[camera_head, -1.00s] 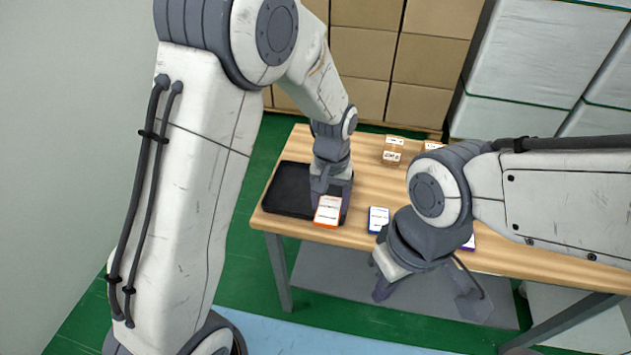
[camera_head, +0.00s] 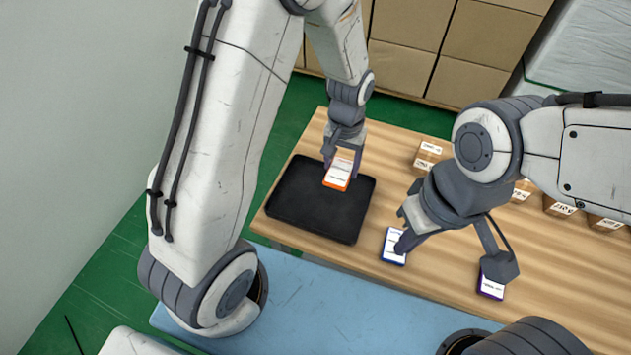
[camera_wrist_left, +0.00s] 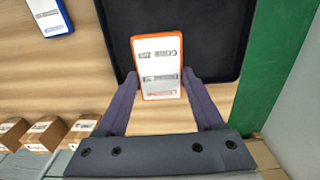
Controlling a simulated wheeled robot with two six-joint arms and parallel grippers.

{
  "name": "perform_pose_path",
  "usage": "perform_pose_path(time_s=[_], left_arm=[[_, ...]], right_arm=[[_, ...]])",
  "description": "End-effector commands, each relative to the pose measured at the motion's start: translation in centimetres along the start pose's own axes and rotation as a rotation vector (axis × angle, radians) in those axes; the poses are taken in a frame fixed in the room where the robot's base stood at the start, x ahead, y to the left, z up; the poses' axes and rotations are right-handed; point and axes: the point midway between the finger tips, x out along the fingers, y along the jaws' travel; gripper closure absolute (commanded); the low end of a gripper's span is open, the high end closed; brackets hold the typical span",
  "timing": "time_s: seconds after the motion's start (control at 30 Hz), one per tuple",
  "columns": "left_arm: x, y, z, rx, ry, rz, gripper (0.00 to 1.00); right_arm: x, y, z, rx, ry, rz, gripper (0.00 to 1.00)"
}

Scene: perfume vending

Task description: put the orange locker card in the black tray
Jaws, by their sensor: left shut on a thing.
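The orange locker card (camera_head: 338,176), white-faced with an orange edge, is held in my left gripper (camera_head: 342,160). In the head view it appears over the right part of the black tray (camera_head: 318,228), near its far edge. In the left wrist view the card (camera_wrist_left: 158,60) is between the two fingers of the gripper (camera_wrist_left: 160,82), with the tray (camera_wrist_left: 215,30) beyond it. Its exact height above the tray is hard to tell. My right gripper (camera_head: 450,246) is open over the table, its fingers spread near the blue and purple cards.
A blue card (camera_head: 393,252) lies right of the tray and also shows in the left wrist view (camera_wrist_left: 48,14). A purple card (camera_head: 491,287) lies further right. Several small cardboard boxes (camera_head: 428,152) stand along the table's back. Bare tabletop (camera_head: 395,160) lies between tray and boxes.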

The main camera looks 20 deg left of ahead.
Motion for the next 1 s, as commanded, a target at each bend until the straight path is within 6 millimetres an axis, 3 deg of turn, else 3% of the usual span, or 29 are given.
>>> perform_pose_path(time_s=[0.13,0.33,0.47,0.73,1.0], left_arm=[[2.0,-3.3,1.5,-0.007,-0.007,-0.001,0.86],[3.7,-6.0,2.5,-0.004,-0.001,0.000,0.86],[4.4,-6.4,2.8,-0.003,-0.003,0.000,0.86],[7.8,-6.4,2.7,-0.003,-0.002,0.000,0.86],[8.1,-6.4,2.6,-0.003,0.001,0.000,0.86]], right_arm=[[-0.6,-0.1,0.0,0.000,0.000,0.000,1.00],[-0.9,-0.1,-0.1,0.000,0.000,0.000,1.00],[-1.0,-0.1,-0.1,0.000,0.000,0.000,1.00],[-1.5,-0.1,-0.1,0.000,0.000,0.000,1.00],[-1.4,-0.1,-0.1,0.000,0.000,0.000,1.00]])
